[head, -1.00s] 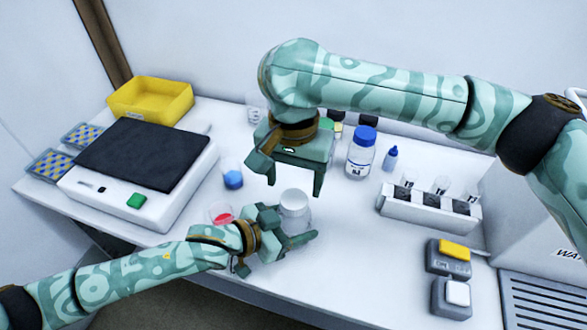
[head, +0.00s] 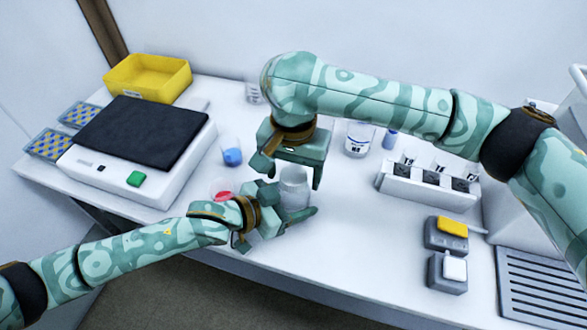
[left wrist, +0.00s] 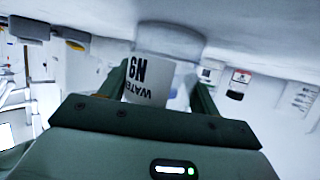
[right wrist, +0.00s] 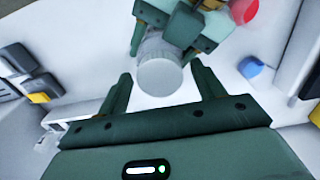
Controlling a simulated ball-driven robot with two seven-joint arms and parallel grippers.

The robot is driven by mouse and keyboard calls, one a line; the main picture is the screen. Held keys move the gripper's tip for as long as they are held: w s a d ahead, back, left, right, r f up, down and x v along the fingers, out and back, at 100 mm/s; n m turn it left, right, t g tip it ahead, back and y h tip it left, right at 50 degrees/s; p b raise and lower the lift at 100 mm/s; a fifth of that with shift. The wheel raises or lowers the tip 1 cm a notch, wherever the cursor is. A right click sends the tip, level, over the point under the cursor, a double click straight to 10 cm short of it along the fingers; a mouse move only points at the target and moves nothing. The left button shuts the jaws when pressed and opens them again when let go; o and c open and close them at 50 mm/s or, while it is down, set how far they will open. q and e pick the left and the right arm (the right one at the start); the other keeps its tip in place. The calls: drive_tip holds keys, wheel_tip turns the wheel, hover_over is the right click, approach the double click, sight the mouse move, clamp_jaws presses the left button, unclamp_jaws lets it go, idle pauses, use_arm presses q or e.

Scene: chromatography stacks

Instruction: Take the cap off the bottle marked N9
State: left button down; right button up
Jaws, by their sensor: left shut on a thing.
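The bottle marked N9 (head: 295,188) stands near the front of the bench. Its label, reading N9 and WATER, shows upside down in the left wrist view (left wrist: 150,82). My left gripper (head: 291,201) is shut around the bottle's body from the left. The pale round cap (right wrist: 160,75) shows from above in the right wrist view. My right gripper (head: 294,176) is open and points down over the bottle. Its fingers (right wrist: 160,88) lie on either side of the cap in that view, with gaps visible. The head view partly hides the bottle's top behind my right gripper.
A red-content beaker (head: 221,188) stands close to my left gripper, and a blue-content beaker (head: 232,154) stands behind. A balance (head: 150,178) is left. A labelled bottle (head: 358,140), a vial rack (head: 410,188) and two small switch boxes (head: 447,270) are right.

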drive_tip(key=shift+r, duration=2.2)
drive_tip(key=shift+c, duration=0.3)
drive_tip(key=r, duration=0.1)
drive_tip(key=w+r, duration=0.1)
drive_tip(key=r, duration=0.1)
drive_tip(key=shift+w+d+r+t, duration=0.3)
drive_tip(key=shift+t, duration=0.1)
drive_tip(key=shift+c, duration=0.2)
drive_tip(key=shift+s+r+h, duration=0.15)
drive_tip(key=shift+r+h, duration=0.15)
drive_tip(key=shift+r, duration=0.05)
drive_tip(key=shift+s+a+f+g, duration=0.2)
drive_tip(key=shift+s+f, duration=0.15)
drive_tip(key=shift+f, duration=0.1)
drive_tip(key=shift+s+a+f+g, duration=0.15)
drive_tip(key=shift+s+f+g, duration=0.05)
drive_tip(key=shift+s+f, duration=0.2)
wheel_tip(320, 180, down, 7)
drive_tip(key=shift+w, duration=0.1)
